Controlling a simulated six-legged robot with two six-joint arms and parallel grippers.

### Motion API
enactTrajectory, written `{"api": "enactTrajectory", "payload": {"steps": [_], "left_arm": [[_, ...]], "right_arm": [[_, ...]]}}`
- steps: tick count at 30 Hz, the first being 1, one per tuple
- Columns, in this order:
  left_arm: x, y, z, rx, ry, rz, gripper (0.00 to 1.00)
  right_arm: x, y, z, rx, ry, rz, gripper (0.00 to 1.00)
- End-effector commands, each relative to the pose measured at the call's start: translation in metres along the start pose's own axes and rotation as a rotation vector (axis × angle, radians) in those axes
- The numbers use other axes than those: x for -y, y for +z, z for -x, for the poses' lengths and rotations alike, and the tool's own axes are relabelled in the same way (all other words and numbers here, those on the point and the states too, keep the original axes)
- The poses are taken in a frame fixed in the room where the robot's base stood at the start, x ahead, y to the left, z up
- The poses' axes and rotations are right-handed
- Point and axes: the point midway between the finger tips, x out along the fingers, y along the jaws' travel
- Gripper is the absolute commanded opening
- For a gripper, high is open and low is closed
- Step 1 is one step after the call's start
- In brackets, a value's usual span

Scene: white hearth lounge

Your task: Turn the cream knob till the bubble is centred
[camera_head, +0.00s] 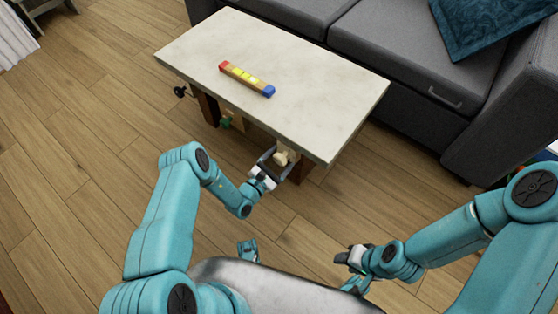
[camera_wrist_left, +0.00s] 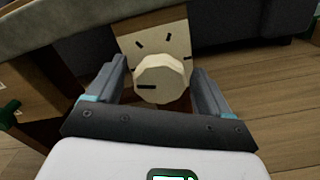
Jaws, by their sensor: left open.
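The cream knob (camera_head: 281,158) is on the near side of the table, towards its right corner. In the left wrist view the knob (camera_wrist_left: 160,79) sits on a pale plate with dark tick marks. My left gripper (camera_head: 272,156) is open, with one finger on each side of the knob; I cannot tell whether either touches it. A level (camera_head: 246,79) with a red end, yellow middle and blue end lies on the pale tabletop (camera_head: 310,107). Its bubble is too small to make out. My right gripper (camera_head: 351,258) is above the floor, away from the table; its jaws are unclear.
A green knob (camera_head: 225,122) and a black knob (camera_head: 180,91) are further left along the table. The green knob also shows at the left of the wrist view (camera_wrist_left: 9,113). A grey sofa (camera_head: 400,60) stands behind the table. Wooden floor is clear at left.

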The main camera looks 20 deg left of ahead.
Motion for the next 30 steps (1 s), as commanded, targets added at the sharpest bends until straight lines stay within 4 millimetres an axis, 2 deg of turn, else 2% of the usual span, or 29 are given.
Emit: {"api": "enactTrajectory", "payload": {"steps": [5, 6, 11, 22, 30], "left_arm": [[-0.0004, 0.0002, -0.0002, 0.000, 0.000, 0.000, 0.80], [-0.0004, 0.0002, -0.0002, 0.000, 0.000, 0.000, 0.77], [-0.0004, 0.0001, 0.0000, 0.000, 0.000, -0.001, 0.25], [-0.0002, -0.0002, 0.0003, 0.000, 0.000, 0.045, 0.25], [-0.0001, -0.0006, 0.0003, 0.000, 0.000, 0.220, 0.25]], "right_arm": [[0.0000, -0.0002, 0.0003, -0.001, 0.000, 0.000, 0.43], [0.0000, -0.0002, 0.0003, -0.001, 0.000, 0.000, 0.43], [0.0000, -0.0002, 0.0003, -0.001, 0.000, 0.000, 0.43], [-0.0003, -0.0003, -0.0004, -0.001, 0.000, 0.000, 0.43], [-0.0013, -0.0008, -0.0024, -0.002, 0.000, -0.002, 0.43]]}}
